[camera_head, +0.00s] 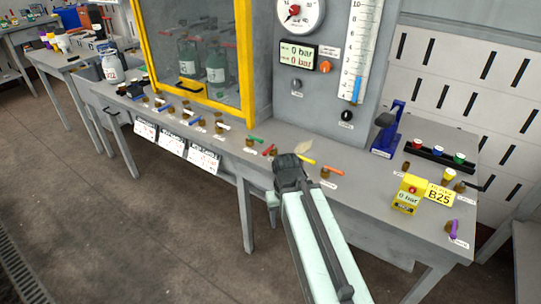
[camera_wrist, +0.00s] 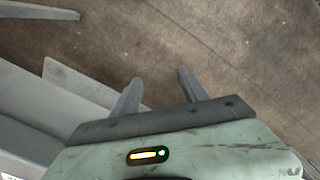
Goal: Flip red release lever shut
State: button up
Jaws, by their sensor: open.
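A small red lever (camera_head: 268,150) sits on the front part of the grey bench top (camera_head: 225,146), in a row of coloured levers. It is just left of the dark end of my arm in the head view. It is too small to tell its exact setting. My gripper (camera_wrist: 159,76) is open and empty in the wrist view, with its two grey fingers apart over the brown floor. The fingers do not show clearly in the head view. The red lever is not seen in the wrist view.
A green lever (camera_head: 254,140), a yellow lever (camera_head: 306,160) and an orange lever (camera_head: 331,170) stand close by. A yellow-framed cabinet (camera_head: 241,62) rises behind. A blue stand (camera_head: 388,130) and yellow gauge box (camera_head: 408,194) are at right. Floor (camera_head: 150,235) in front is clear.

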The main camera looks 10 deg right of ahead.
aim_at(272, 147)
jog(key=u, duration=2.4)
jog(key=k, duration=1.05)
jog(key=z, duration=0.8)
jog(key=i, duration=1)
jog(key=u, duration=0.05)
